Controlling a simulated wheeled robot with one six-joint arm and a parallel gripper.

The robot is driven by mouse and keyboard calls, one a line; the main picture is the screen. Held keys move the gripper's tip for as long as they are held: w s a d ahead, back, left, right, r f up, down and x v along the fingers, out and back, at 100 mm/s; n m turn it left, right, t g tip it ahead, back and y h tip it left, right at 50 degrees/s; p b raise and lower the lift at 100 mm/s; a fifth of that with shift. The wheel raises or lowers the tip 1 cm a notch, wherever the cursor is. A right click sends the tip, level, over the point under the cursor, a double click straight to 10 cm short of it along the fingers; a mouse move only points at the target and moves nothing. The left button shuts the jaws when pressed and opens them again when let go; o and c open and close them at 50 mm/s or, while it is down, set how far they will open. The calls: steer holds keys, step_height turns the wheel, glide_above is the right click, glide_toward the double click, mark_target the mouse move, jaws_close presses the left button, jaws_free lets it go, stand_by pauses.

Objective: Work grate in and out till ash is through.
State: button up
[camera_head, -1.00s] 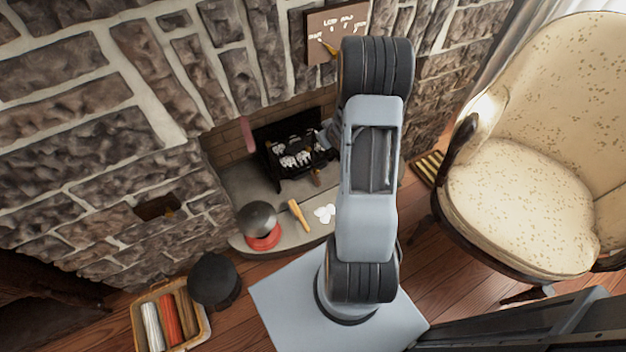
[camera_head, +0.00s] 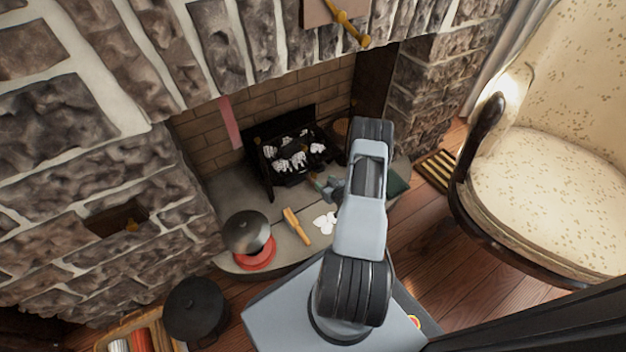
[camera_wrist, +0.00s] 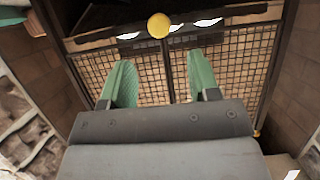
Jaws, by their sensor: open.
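The black grate (camera_head: 268,178) stands in the fireplace opening, holding several white-grey lumps (camera_head: 298,160). In the wrist view its dark wire mesh (camera_wrist: 235,65) fills the middle, with a round yellow knob (camera_wrist: 158,25) at the top centre. My gripper (camera_wrist: 161,80) has two green fingers spread apart, with nothing between them. The knob lies beyond the fingertips, apart from them in the picture. In the head view my gripper (camera_head: 326,186) is in front of the grate's lower right, partly hidden by my arm. I cannot tell whether ash lies under the grate.
On the hearth (camera_head: 237,190) are a dark dome on a red base (camera_head: 247,232), a wooden-handled tool (camera_head: 297,226) and white patches (camera_head: 325,222). A black pot (camera_head: 195,310) stands on the floor at left. An armchair (camera_head: 535,190) stands at right. Stone walls flank the opening.

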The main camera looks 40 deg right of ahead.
mark_target(315, 176)
steer(key=b+x, duration=0.3)
steer(key=x, duration=0.5)
steer(key=shift+w+f, duration=0.1)
steer(key=shift+w, duration=0.05)
steer(key=shift+c, duration=0.4)
jaws_close()
